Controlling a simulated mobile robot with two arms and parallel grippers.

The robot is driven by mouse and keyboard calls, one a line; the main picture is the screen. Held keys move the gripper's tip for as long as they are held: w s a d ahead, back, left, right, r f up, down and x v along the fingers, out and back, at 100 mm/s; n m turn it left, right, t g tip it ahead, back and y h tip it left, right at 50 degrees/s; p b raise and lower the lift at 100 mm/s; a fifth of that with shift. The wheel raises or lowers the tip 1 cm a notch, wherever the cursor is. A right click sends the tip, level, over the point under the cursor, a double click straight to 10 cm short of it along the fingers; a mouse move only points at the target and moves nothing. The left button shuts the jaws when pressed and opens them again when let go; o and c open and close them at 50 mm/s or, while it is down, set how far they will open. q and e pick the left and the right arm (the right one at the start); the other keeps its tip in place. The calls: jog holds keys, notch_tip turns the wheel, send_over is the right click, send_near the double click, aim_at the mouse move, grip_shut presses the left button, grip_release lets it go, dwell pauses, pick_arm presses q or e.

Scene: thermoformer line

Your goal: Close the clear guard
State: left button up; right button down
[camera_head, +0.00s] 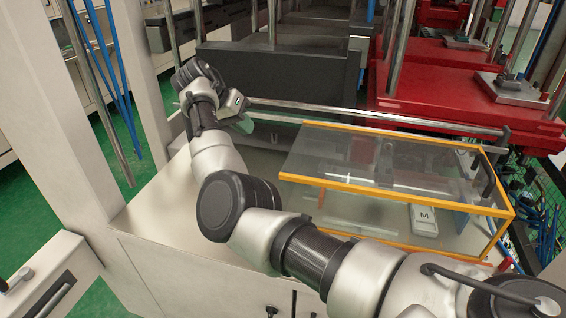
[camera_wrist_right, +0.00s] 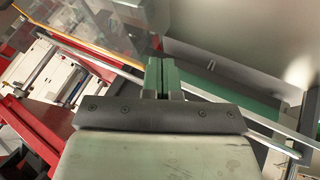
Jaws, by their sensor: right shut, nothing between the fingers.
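The clear guard (camera_head: 385,160) is a transparent box with orange edges over the right part of the station bed. Its left end stops mid-bed, and the bed to the left of it is uncovered. In the wrist view its clear panel and orange edge (camera_wrist_right: 85,43) show at upper left. My right gripper (camera_head: 244,124) is beyond the guard's left end, near the left end of the rear rail, apart from the guard. Its green fingers (camera_wrist_right: 162,77) are shut and empty. Whether they touch the rail is unclear. My left gripper is out of view.
A metal rail (camera_head: 380,117) runs along the back of the bed. A white block marked M (camera_head: 424,220) shows through the guard. Red press plates (camera_head: 470,85) stand behind right, a dark grey block (camera_head: 280,72) behind left. The pale bed (camera_head: 160,205) is clear at left.

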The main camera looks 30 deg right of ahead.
pick_arm(q)
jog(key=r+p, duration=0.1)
jog(key=p, duration=0.1)
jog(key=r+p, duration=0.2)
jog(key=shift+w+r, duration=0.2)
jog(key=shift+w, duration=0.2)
pick_arm(e)
jog(key=s+d+r+x, duration=0.1)
jog(key=s+x, duration=0.1)
jog(key=x, duration=1.1)
jog(key=shift+s, duration=0.2)
jog(key=shift+f, duration=0.15)
